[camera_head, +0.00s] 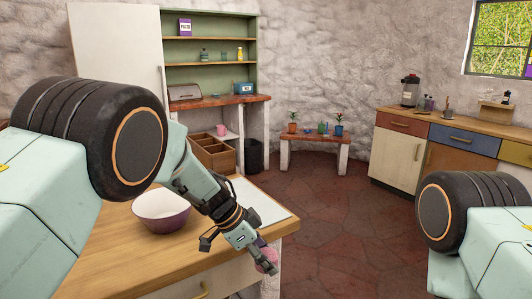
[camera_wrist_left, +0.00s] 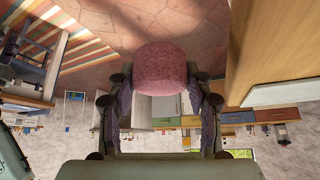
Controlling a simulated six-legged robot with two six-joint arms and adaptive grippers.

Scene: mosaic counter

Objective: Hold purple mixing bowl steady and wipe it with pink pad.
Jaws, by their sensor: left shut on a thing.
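The purple mixing bowl (camera_head: 162,210), white inside, stands upright on the wooden counter (camera_head: 112,254), left of my left gripper. My left gripper (camera_head: 264,258) is beyond the counter's right edge, tilted downward. It is shut on the pink pad (camera_head: 268,262), apart from the bowl. In the left wrist view the pink pad (camera_wrist_left: 160,68) sits between the two fingertips. The bowl does not show in the wrist view. My right gripper is out of view; only part of my right arm shows at the right.
A white board or sheet (camera_head: 262,204) lies on the counter behind my left gripper. A wooden compartment box (camera_head: 214,152) is behind the bowl. The counter ends at the right, with open tiled floor (camera_head: 340,220) beyond. A low bench (camera_head: 314,138) with plants stands far back.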

